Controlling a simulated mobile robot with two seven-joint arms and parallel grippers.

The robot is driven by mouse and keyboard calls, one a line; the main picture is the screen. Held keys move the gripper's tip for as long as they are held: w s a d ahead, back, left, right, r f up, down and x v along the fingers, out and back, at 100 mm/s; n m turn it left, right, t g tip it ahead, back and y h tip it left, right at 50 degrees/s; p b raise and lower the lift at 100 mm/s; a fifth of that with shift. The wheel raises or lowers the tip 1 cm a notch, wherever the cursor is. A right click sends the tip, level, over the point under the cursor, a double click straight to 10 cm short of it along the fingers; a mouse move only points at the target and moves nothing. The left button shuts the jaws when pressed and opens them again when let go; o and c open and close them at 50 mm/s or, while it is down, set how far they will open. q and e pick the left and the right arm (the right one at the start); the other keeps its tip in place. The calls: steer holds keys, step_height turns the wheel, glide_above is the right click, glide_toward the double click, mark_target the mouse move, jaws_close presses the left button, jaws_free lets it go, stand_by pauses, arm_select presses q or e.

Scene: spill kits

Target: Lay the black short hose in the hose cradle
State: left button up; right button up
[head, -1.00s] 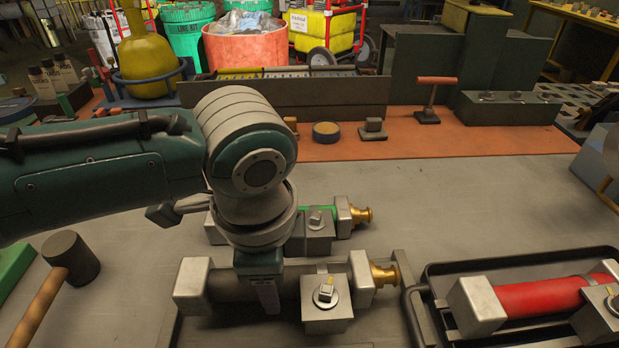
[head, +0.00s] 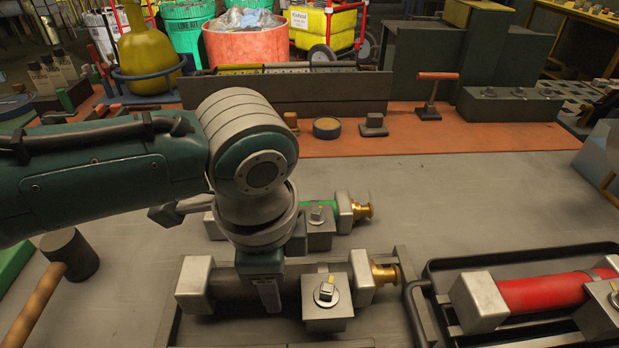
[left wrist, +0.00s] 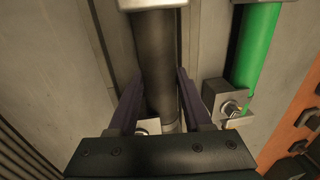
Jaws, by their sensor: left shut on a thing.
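The black short hose (head: 225,288) lies level at the front middle, with pale metal blocks at both ends and a brass fitting (head: 384,275) on the right. My left gripper (head: 268,294) reaches down from above and is shut on the black hose near its middle. In the left wrist view the hose (left wrist: 157,65) runs between the two fingers. A grey frame (head: 403,262), which looks like the hose cradle, shows around and below the hose. I cannot tell whether the hose rests on it. My right gripper is not in view.
A green hose (head: 336,209) lies just behind, partly hidden by my arm. A red hose (head: 540,292) lies in a black tray (head: 432,275) at the right. A mallet (head: 68,254) lies at the left. The bench behind the red hose is clear.

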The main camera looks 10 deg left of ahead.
arm_select(q)
steer(key=shift+f+b, duration=0.35)
steer(key=shift+f, duration=0.15)
steer(key=o, duration=1.3)
step_height(320, 180, up, 7)
steer(key=p, duration=0.8)
